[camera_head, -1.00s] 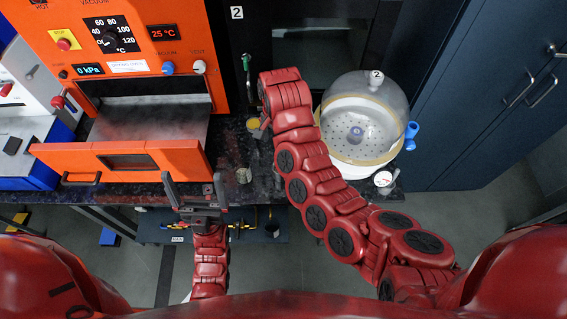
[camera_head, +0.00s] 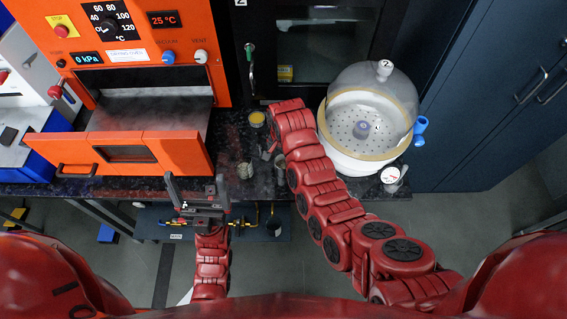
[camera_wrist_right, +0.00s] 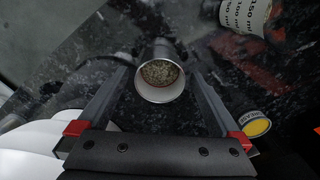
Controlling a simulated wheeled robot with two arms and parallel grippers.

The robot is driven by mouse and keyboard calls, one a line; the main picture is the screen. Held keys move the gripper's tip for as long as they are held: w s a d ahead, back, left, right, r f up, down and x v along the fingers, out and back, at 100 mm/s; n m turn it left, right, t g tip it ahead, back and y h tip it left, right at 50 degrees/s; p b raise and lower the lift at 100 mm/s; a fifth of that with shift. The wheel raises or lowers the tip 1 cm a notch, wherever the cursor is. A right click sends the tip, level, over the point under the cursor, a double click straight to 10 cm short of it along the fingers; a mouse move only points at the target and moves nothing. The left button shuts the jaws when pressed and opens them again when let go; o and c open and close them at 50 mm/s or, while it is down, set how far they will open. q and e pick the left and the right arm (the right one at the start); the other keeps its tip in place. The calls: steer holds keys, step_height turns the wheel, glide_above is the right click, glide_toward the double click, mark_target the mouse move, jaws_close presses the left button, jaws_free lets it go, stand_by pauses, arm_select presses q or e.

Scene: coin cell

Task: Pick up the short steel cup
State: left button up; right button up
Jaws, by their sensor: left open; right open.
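A steel cup with grainy grey-brown contents (camera_wrist_right: 160,78) stands on the dark speckled bench in the right wrist view. My right gripper (camera_wrist_right: 158,68) is open, with one finger on each side of the cup; I cannot tell whether either finger touches it. In the head view the right arm comes over from the right, and its wrist largely hides the cup. My left gripper (camera_head: 199,190) is open and empty, pointing up in front of the bench's front edge.
A small labelled beaker (camera_head: 245,170) and a yellow-filled tin (camera_head: 257,118) stand left of the right gripper. A white desiccator with a clear dome (camera_head: 368,150) is close on the right, beside a small white-lidded jar (camera_head: 390,175). An orange oven (camera_head: 145,150) has its door open at left.

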steer(key=shift+f, duration=1.1)
steer(key=c, duration=1.4)
steer(key=shift+r, duration=0.25)
